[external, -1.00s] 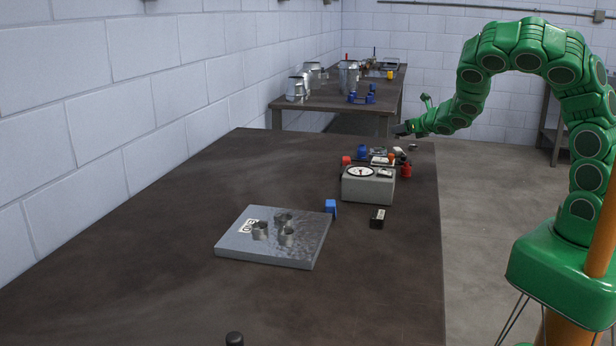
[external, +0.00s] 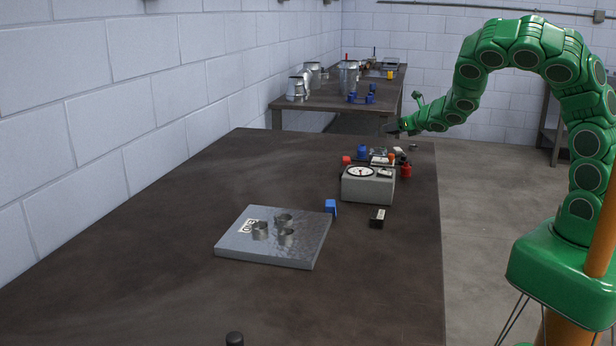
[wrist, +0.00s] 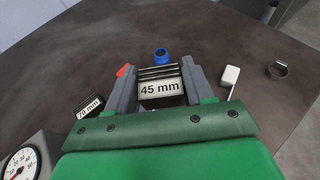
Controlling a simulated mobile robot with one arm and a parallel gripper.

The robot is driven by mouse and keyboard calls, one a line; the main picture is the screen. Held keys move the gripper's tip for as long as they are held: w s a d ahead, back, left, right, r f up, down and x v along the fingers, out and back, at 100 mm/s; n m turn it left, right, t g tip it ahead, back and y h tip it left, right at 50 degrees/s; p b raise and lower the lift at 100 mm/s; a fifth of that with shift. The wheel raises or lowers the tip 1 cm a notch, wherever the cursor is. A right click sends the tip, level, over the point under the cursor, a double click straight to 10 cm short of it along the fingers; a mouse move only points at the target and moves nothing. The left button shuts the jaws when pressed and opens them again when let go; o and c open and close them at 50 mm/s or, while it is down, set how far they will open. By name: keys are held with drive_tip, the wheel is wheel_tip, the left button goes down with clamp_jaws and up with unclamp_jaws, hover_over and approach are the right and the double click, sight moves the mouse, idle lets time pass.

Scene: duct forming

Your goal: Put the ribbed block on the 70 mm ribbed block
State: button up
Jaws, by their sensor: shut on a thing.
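My gripper (wrist: 159,78) is shut on a dark ribbed block labelled 45 mm (wrist: 161,89), with one finger on each side of it in the wrist view. The 70 mm ribbed block (wrist: 90,106) is on the table to the left of the left finger, apart from the held block and partly hidden by my gripper body. In the external view my gripper (external: 390,129) is over the far right end of the table, and the held block is too small to make out there.
A grey dial gauge box (external: 368,187) stands on the table (external: 150,235) near small parts, including a blue one (wrist: 161,54). A white piece (wrist: 229,76) and a metal ring (wrist: 277,70) lie to the right. A grey plate with metal cups (external: 300,254) is nearer.

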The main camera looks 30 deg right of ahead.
drive_tip(key=s+a+r+n+g+y, duration=0.1)
drive_tip(key=a+n+g+y, duration=0.35)
drive_tip(key=a, duration=2.05)
drive_tip(key=s+a+n+g+y, duration=0.1)
drive_tip(key=s+a+n+y, duration=0.3)
drive_tip(key=a, duration=0.7)
drive_tip(key=s+a+n+g+y, duration=0.1)
drive_tip(key=s+a+n+g, duration=0.1)
drive_tip(key=s+a, duration=0.6)
drive_tip(key=s+a+n+g+y, duration=0.2)
drive_tip(key=s+a+n+g, duration=0.35)
drive_tip(key=s+a, duration=1.2)
drive_tip(key=s+a+n+g, duration=0.1)
drive_tip(key=s+a+g, duration=0.15)
drive_tip(key=s, duration=0.35)
drive_tip(key=s+a+f+n+g+h, duration=0.1)
drive_tip(key=s+a+n, duration=0.1)
drive_tip(key=s+a, duration=0.35)
drive_tip(key=s+a+n+g, duration=0.1)
drive_tip(key=s+a+g, duration=0.1)
drive_tip(key=s, duration=0.6)
hover_over(204, 326)
drive_tip(key=shift+d+f, duration=0.2)
drive_tip(key=shift+f, duration=4.7)
drive_tip(key=shift+a+f, duration=0.15)
drive_tip(key=shift+f, duration=1.6)
